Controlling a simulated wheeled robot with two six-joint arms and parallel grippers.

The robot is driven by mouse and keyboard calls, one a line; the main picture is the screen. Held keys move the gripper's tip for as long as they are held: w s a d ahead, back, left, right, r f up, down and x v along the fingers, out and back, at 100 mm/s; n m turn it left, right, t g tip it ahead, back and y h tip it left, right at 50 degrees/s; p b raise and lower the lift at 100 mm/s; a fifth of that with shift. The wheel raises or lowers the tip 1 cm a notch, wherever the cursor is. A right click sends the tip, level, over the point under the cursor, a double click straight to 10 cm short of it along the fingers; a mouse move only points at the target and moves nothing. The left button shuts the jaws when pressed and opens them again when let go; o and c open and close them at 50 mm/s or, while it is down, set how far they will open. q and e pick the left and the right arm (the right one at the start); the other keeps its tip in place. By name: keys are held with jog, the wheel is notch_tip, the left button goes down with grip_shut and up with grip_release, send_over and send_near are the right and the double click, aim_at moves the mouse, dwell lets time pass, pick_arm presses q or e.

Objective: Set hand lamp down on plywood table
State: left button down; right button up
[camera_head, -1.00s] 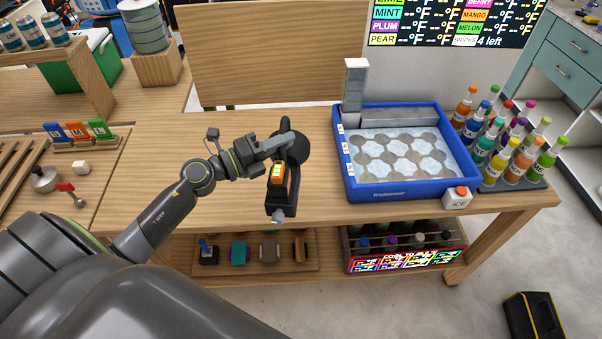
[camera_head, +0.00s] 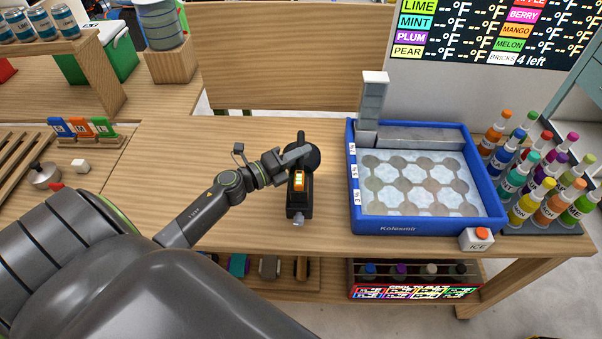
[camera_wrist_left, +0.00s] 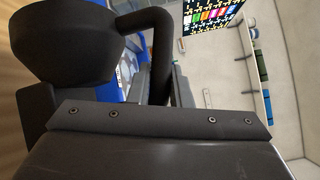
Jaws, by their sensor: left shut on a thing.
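The hand lamp (camera_head: 299,203) is dark, with a round head, an upper handle and a lit orange-yellow panel. My left gripper (camera_head: 297,153) is shut on its handle. The lamp appears upright over the plywood table (camera_head: 190,150), left of the blue tray; I cannot tell whether its base touches the wood. My right gripper is not in view.
The blue-rimmed ice maker tray (camera_head: 430,226) stands right of the lamp, with an ICE button box (camera_head: 477,239) at its front corner and several colourful bottles (camera_head: 548,190) beyond. A wooden back panel (camera_head: 290,60) rises behind. The tabletop left of the lamp is clear.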

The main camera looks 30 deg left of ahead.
pick_arm(q)
jog(key=shift+w+f+b, duration=0.1)
jog(key=shift+f+b, duration=0.4)
jog(key=shift+f, duration=1.9)
jog(key=shift+f, duration=0.15)
jog(key=c, duration=1.3)
grip_release()
jog(key=shift+b+v, duration=2.4)
jog(key=shift+v, duration=3.7)
